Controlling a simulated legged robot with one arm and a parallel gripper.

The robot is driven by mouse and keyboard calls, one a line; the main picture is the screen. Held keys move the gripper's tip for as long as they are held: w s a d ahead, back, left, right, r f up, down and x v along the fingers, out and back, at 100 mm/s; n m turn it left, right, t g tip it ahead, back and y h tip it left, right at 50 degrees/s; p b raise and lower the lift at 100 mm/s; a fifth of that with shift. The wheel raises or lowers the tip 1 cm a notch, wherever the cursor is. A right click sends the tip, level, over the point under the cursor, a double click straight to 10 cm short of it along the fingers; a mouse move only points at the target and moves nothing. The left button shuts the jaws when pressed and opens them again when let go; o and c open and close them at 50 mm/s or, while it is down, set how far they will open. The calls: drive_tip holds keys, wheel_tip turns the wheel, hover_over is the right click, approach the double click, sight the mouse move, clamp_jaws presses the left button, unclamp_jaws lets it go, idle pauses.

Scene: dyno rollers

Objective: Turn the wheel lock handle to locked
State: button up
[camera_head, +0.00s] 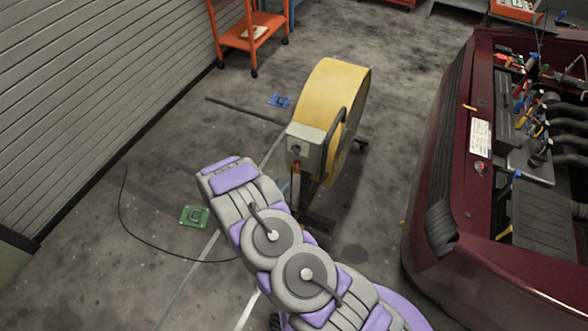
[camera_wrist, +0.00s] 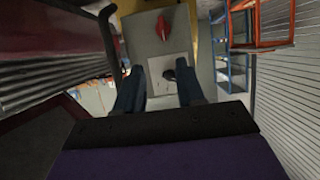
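A small red handle (camera_head: 296,167) hangs just under the grey box on the yellow reel-like drum; I take it for the wheel lock handle. In the wrist view, which looks upside down, the red handle (camera_wrist: 163,28) is at the top, on the grey box face (camera_wrist: 140,40). My gripper (camera_wrist: 160,82) is open there, with two dark blue fingers apart and nothing held. A pale plate with a dark knob or hole (camera_wrist: 169,75) shows between the fingers, and I cannot tell whether they touch it. The red handle is beyond the fingertips. In the head view my arm hides the gripper.
The yellow drum (camera_head: 325,95) stands on the concrete floor. A dark red car with an open engine bay (camera_head: 465,150) is close on the right. An orange cart (camera_head: 250,32) stands at the back left. A black cable (camera_head: 122,205) lies on the floor.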

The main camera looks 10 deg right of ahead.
drive_tip(key=b, duration=0.2)
approach(295, 166)
drive_tip(key=w+f, duration=0.1)
drive_tip(key=w, duration=0.1)
drive_tip(key=x, duration=0.4)
drive_tip(key=d+b+x, duration=0.1)
drive_tip(key=x, duration=0.1)
drive_tip(key=shift+s+d, duration=0.1)
drive_tip(key=shift+s, duration=0.25)
drive_tip(key=shift+w+d, duration=0.15)
drive_tip(key=shift+w, duration=0.2)
drive_tip(key=shift+a, duration=0.3)
drive_tip(key=shift+d+f, duration=0.1)
drive_tip(key=shift+d, duration=0.1)
drive_tip(key=c, duration=0.6)
clamp_jaws()
